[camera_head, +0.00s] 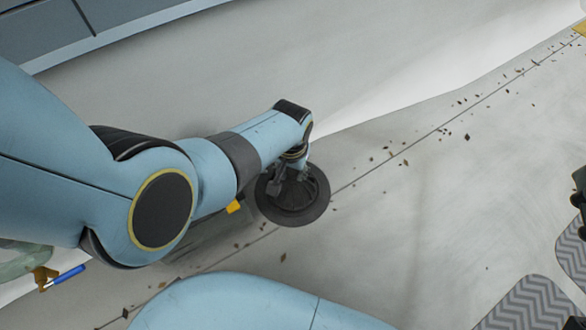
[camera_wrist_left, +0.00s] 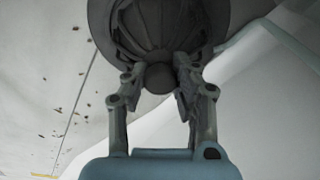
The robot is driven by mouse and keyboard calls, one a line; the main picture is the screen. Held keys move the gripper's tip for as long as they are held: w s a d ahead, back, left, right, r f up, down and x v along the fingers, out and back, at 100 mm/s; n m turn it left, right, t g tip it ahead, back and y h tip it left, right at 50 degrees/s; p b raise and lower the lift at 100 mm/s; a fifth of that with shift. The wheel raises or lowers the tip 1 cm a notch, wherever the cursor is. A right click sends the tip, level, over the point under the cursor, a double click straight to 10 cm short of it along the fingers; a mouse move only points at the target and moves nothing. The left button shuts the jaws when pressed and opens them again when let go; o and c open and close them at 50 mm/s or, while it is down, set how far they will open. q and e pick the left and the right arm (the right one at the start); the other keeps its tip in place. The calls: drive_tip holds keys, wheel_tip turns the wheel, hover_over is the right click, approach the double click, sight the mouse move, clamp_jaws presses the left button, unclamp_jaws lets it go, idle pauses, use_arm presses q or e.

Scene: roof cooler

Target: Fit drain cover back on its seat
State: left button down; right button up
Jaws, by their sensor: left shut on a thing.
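The drain cover (camera_head: 312,209) is a dark round domed disc with ribs, near the middle of the head view. My left gripper (camera_head: 292,180) reaches down over it and is shut on its top. In the left wrist view the cover (camera_wrist_left: 220,22) fills the top, and a round knob (camera_wrist_left: 160,77) sits between the fingers of my left gripper (camera_wrist_left: 160,82). The seat is not visible; the cover and my arm may hide it. I cannot tell whether the cover touches the floor. My right gripper does not show clearly.
Dry leaf bits (camera_head: 404,162) lie scattered along a dark seam in the pale roof floor. A grey panelled unit (camera_head: 40,38) stands at the upper left. A blue-handled valve (camera_head: 68,276) is at the lower left. Grey patterned pads (camera_head: 530,305) lie at the lower right.

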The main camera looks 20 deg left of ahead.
use_arm(q)
drive_tip(key=shift+f, duration=0.45)
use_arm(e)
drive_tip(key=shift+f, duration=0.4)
use_arm(q)
drive_tip(key=c, duration=0.5)
unclamp_jaws()
drive_tip(key=shift+r, duration=0.1)
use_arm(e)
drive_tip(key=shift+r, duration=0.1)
use_arm(q)
drive_tip(key=shift+r+p, duration=2.4)
drive_tip(key=shift+r, duration=0.6)
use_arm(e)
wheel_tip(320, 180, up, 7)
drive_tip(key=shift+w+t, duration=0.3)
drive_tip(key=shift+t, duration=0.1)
